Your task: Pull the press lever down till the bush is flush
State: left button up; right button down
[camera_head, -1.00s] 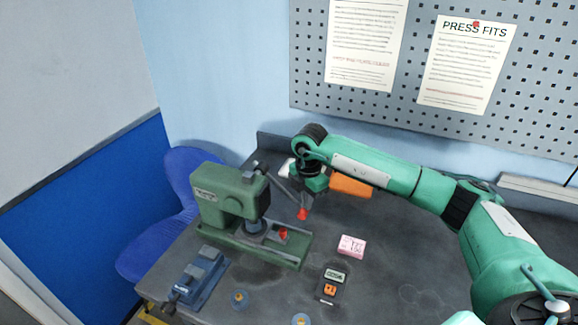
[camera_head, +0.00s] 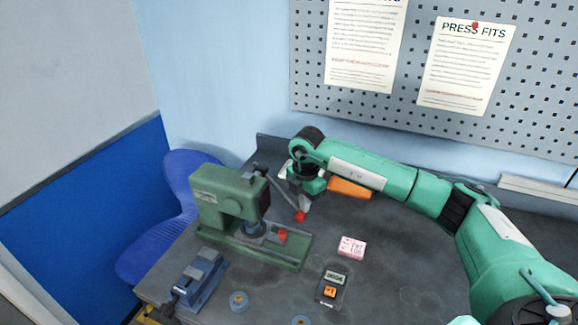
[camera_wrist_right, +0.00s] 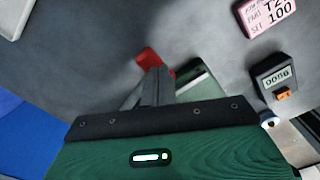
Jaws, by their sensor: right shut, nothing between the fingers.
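The green press (camera_head: 222,190) stands on the bench at left of centre. Its grey lever (camera_head: 281,194) slopes down to the right and ends in a red knob (camera_head: 300,216). My right gripper (camera_head: 304,204) is shut and empty, its fingertips at or just above the knob; I cannot tell if they touch. In the wrist view the shut fingers (camera_wrist_right: 155,84) point at the red knob (camera_wrist_right: 147,58). A smaller red part (camera_head: 282,236) is on the press base. The bush cannot be made out clearly under the ram. My left gripper is out of view.
A pink block (camera_head: 351,247) and a small dark display unit (camera_head: 334,281) sit right of the press. A blue vice-like fixture (camera_head: 200,279) stands in front of it. An orange object (camera_head: 349,188) lies behind my right gripper. The bench's right side is mostly clear.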

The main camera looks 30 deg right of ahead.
jog(key=shift+s+a+f, duration=0.1)
jog(key=shift+s+f, duration=0.05)
jog(key=shift+f, duration=0.1)
jog(key=r+p, duration=0.1)
jog(key=s+d+r+p, duration=0.1)
jog(key=r, duration=0.1)
jog(key=d+r+p, duration=0.1)
jog(key=shift+s+r, duration=0.15)
jog(key=shift+s, duration=0.25)
jog(key=shift+s+d+r+p, duration=0.2)
jog(key=shift+r+p, duration=0.3)
jog(key=shift+r, duration=0.3)
jog(key=shift+s+d+r+p, duration=0.15)
jog(key=shift+r+p, duration=0.3)
jog(key=shift+r, duration=0.4)
jog(key=shift+s+d+r+p, duration=0.2)
jog(key=shift+r+p, duration=0.3)
jog(key=shift+r, duration=0.3)
jog(key=shift+r+p, duration=1.5)
jog(key=shift+r, duration=1.1)
